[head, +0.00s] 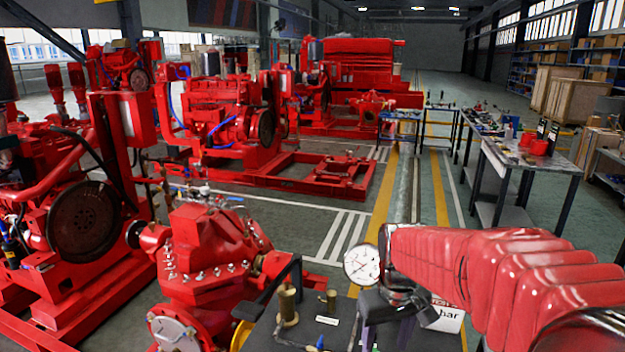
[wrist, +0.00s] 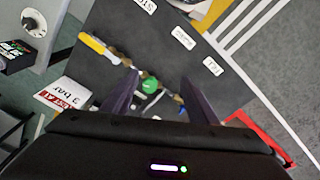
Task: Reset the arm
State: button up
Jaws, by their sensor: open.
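My gripper (wrist: 159,77) is open and empty in the wrist view, its two dark fingers apart and pointing at a dark board (wrist: 160,20). It also shows in the head view (head: 386,335), low and right of centre, over the dark surface (head: 325,338). My arm, in a red ribbed sleeve, reaches in from the right. Between the fingers in the wrist view, apparently on the board, are a green round piece (wrist: 150,85) and small brownish parts. A yellow-handled tool (wrist: 97,46) lies to their left.
A red pump (head: 210,255) stands left of my gripper. A dial gauge (head: 361,264) is close beside my arm. A "3 bar" sign (wrist: 66,95) stands left of the fingers. Brass fittings (head: 288,306) stand on the dark surface. A workbench (head: 530,158) is behind right; the aisle (head: 415,195) is clear.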

jog(key=s+r+m+t, duration=0.1)
jog(key=s+r, duration=0.3)
jog(key=s, duration=0.4)
jog(key=s+r+m+t, duration=0.1)
jog(key=s+r+t, duration=0.2)
jog(key=s, duration=0.6)
jog(key=shift+d+r+m+t, duration=0.3)
jog(key=shift+d+r+t, duration=0.05)
jog(key=shift+r+t, duration=0.1)
